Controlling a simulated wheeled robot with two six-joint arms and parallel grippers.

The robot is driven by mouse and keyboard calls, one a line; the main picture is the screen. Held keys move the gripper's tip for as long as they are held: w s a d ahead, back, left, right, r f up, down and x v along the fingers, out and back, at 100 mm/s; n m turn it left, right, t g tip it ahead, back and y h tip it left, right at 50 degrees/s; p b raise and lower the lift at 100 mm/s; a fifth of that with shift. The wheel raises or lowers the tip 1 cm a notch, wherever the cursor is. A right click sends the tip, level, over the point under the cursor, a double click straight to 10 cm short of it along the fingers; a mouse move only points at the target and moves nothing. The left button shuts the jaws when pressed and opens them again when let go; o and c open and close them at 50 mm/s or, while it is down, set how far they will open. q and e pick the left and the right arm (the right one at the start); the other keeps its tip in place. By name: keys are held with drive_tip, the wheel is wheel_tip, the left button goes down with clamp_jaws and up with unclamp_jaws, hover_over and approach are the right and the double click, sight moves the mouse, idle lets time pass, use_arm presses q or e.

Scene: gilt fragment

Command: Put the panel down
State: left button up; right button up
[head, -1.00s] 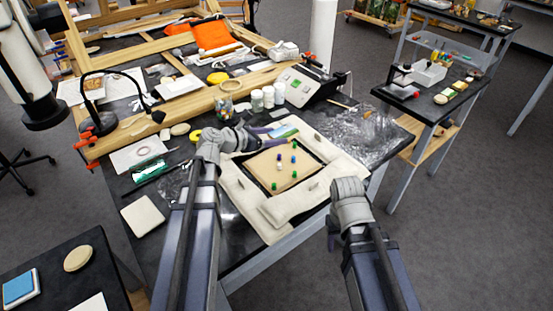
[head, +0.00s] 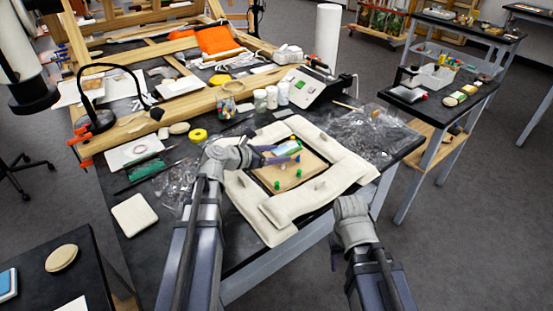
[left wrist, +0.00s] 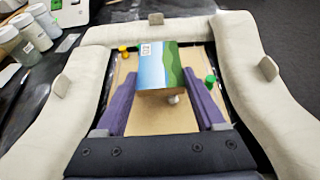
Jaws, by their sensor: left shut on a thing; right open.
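The panel (left wrist: 160,68), a small block with a blue and green painted face and a white label, is between the purple fingers of my left gripper (left wrist: 162,82). The gripper is shut on it. In the head view the panel (head: 287,147) is over the far part of the tan board (head: 293,180). I cannot tell whether it touches the pegs or the board. Green pegs (head: 299,170) stand on the board, and a yellow peg (left wrist: 124,50) and a white peg (left wrist: 174,99) show near the panel. My right gripper (head: 334,252) is open, mostly hidden, in front of the table.
Cream padded cushions (head: 345,160) with small upright tabs surround the board. Crumpled clear plastic (head: 365,135) lies to the right, and a beige pad (head: 134,214) to the left.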

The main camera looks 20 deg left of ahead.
use_arm(q)
drive_tip(key=shift+f+b, duration=0.55)
drive_tip(key=shift+b, duration=0.05)
drive_tip(key=o, duration=1.3)
drive_tip(key=shift+o, duration=0.2)
drive_tip(key=shift+r, duration=0.15)
drive_tip(key=shift+r+p, duration=0.3)
drive_tip(key=shift+p, duration=0.15)
drive_tip(key=shift+r+p, duration=0.5)
drive_tip(key=p+v, duration=0.4)
drive_tip(key=v, duration=0.7)
drive_tip(key=shift+s+a, duration=0.25)
drive_tip(key=shift+s, duration=0.1)
